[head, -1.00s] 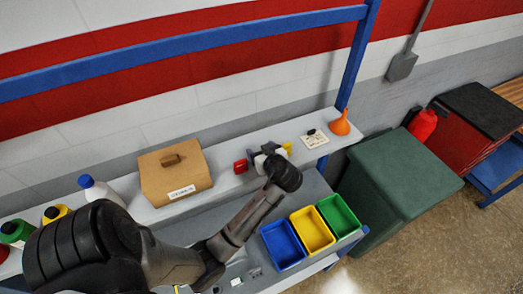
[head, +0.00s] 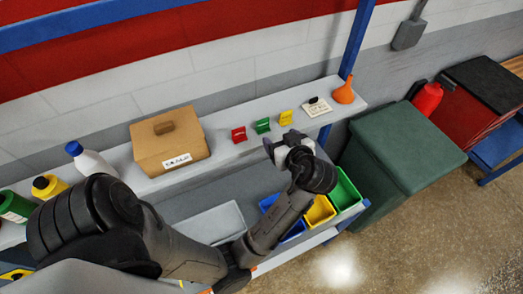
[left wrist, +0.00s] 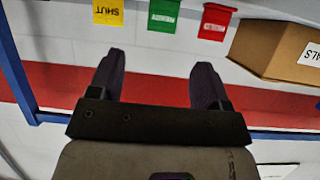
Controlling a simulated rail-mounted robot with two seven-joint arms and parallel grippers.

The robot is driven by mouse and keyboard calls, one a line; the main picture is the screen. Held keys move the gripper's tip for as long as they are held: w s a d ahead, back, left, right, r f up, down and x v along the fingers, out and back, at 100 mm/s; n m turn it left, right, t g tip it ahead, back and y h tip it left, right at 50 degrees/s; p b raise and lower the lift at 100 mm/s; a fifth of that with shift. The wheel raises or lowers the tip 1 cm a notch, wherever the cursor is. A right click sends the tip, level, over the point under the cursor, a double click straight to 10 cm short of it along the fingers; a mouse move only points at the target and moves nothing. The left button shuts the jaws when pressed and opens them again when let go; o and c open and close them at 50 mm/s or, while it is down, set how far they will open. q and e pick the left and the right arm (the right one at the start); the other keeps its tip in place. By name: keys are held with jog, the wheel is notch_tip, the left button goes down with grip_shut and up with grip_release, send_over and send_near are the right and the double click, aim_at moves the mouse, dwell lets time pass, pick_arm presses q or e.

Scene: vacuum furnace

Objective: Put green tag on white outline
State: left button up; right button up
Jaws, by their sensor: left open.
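The green tag (head: 262,126) stands on the upper shelf between a red tag (head: 239,135) and a yellow tag (head: 286,118). In the left wrist view the green tag (left wrist: 163,15) is at the top, beyond the fingertips and apart from them. My left gripper (head: 281,139) is open and empty, in front of the shelf near the green and yellow tags. Its two dark fingers (left wrist: 159,65) show spread in the left wrist view. I cannot make out a white outline for certain. My right gripper is not in view.
A cardboard box (head: 170,147) stands left of the tags. A white card (head: 317,108) and an orange funnel (head: 344,91) stand to the right. Blue, yellow (head: 320,211) and green bins sit below, partly hidden by my arm. Bottles (head: 90,161) are at the left.

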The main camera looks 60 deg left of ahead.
pick_arm(q)
jog(key=s+d+f+m+t+h, duration=0.1)
jog(key=s+d+f+m+h, duration=0.3)
jog(key=f+m, duration=0.3)
jog(key=s+d+f+m+t+h, duration=0.2)
jog(key=s+d+f+m+h, duration=0.2)
jog(key=s+f+m, duration=0.3)
notch_tip(320, 180, down, 4)
jog(key=shift+d+r+t+h, duration=0.1)
jog(key=shift+d+t+h, duration=0.2)
jog(key=shift+h, duration=0.3)
jog(key=s+d+m+h, duration=0.1)
jog(key=s, duration=0.1)
jog(key=s+d+f+m+h, duration=0.1)
jog(key=s+d+m, duration=0.1)
jog(key=s+d+f+m+g+h, duration=0.1)
jog(key=s+d+h, duration=0.1)
jog(key=s, duration=0.1)
jog(key=shift+d+f, duration=0.15)
jog(key=shift+f, duration=0.1)
jog(key=shift+c, duration=0.9)
jog(key=shift+s+d+m, duration=0.15)
jog(key=shift+s+m, duration=0.15)
jog(key=shift+c, duration=0.7)
jog(key=c, duration=0.3)
jog(key=shift+c, duration=0.2)
